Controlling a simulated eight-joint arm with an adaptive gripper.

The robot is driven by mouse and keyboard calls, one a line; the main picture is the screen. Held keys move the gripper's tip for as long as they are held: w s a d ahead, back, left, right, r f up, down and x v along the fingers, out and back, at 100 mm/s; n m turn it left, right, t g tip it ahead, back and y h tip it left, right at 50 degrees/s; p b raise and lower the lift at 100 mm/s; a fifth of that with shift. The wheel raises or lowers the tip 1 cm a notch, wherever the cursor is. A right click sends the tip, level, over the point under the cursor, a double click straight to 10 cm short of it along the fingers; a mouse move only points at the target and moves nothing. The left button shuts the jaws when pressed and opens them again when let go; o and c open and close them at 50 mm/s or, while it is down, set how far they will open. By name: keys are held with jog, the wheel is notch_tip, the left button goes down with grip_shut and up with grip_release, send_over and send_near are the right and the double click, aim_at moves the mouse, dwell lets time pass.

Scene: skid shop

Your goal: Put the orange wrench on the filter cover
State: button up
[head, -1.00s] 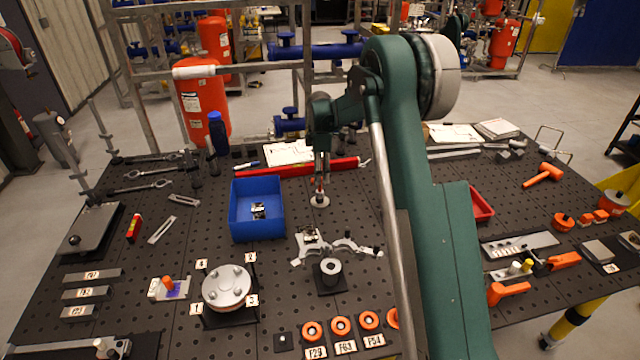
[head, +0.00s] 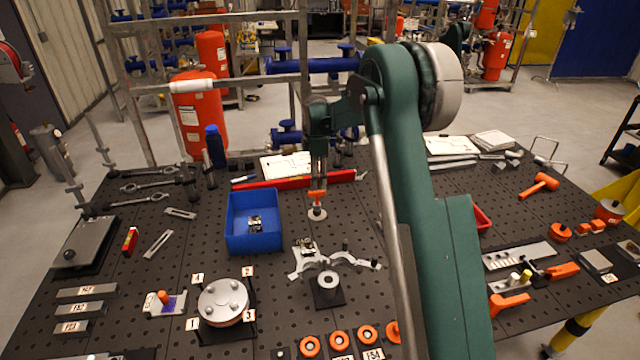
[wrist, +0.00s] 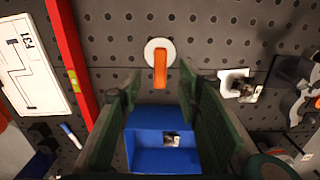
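In the wrist view the wrench (wrist: 160,68) shows as an orange bar over the disc, beyond the fingertips. My gripper (head: 318,182) points down just above it. Its fingers are apart, with nothing between them. The likely filter cover, a round grey plate with several bolts (head: 222,299), lies at the front left between tags 1 to 4. Its underside is hidden.
The blue bin (head: 233,236) holds a small part. A red bar (head: 270,182) lies behind. A grey three-armed part (head: 328,256) and orange rings (head: 339,338) are in front. My arm hides part of the table's right side.

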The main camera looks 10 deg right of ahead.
jog(key=s+d+r+m+t, duration=0.15)
jog(key=s+r+m, duration=0.25)
jog(key=s+r, duration=0.8)
jog(key=s+r+m+t, duration=0.2)
jog(key=s+r+m, duration=0.3)
jog(key=s+r, duration=0.7)
jog(key=s+f+m+t, duration=0.1)
jog(key=s+f+m, duration=0.1)
jog(key=s, duration=0.9)
jog(key=s+f+m+t, duration=0.1)
jog(key=s+f+m, duration=0.2)
jog(key=s, duration=0.8)
jog(key=s+f+m+t, duration=0.1)
jog(key=s+m, duration=0.3)
jog(key=s, duration=0.7)
jog(key=shift+d+f+t, duration=0.25)
jog(key=shift+f+t, duration=0.1)
jog(key=shift+f, duration=0.35)
